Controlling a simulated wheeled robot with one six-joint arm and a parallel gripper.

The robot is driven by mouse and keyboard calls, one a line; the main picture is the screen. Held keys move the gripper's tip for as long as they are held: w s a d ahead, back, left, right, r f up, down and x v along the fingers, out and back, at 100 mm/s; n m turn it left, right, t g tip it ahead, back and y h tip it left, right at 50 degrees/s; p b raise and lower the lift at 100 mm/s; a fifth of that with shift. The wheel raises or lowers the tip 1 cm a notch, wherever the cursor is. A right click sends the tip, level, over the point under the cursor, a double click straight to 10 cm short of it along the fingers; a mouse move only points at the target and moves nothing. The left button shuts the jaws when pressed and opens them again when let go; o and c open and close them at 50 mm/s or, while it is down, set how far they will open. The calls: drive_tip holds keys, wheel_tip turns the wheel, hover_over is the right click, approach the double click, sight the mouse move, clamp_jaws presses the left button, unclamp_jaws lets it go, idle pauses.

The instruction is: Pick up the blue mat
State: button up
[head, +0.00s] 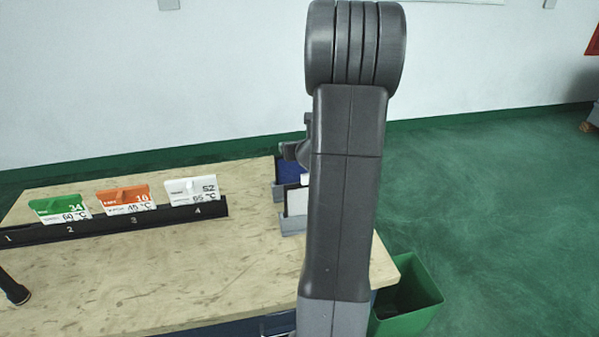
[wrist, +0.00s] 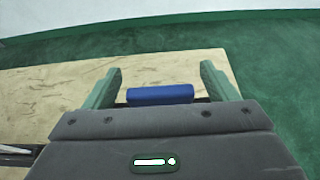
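The blue mat (wrist: 160,95) shows in the wrist view as a blue block between the fingers of my gripper (wrist: 161,68). The fingers stand wide apart, and a gap shows on each side of the mat. I see no contact. In the head view a blue panel (head: 290,171), which looks like the same mat, stands in a grey holder at the table's right end. My arm hides part of it. In that view a dark piece of my gripper shows just above the panel, and its fingers cannot be made out.
A pale panel (head: 297,200) stands in a grey holder just in front of the blue one. A black numbered rail (head: 150,218) with green, orange and white cards lies to the left on the table (head: 160,280). A green bin (head: 425,305) stands beyond the table's right edge.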

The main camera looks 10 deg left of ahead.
drive_tip(key=c, duration=1.3)
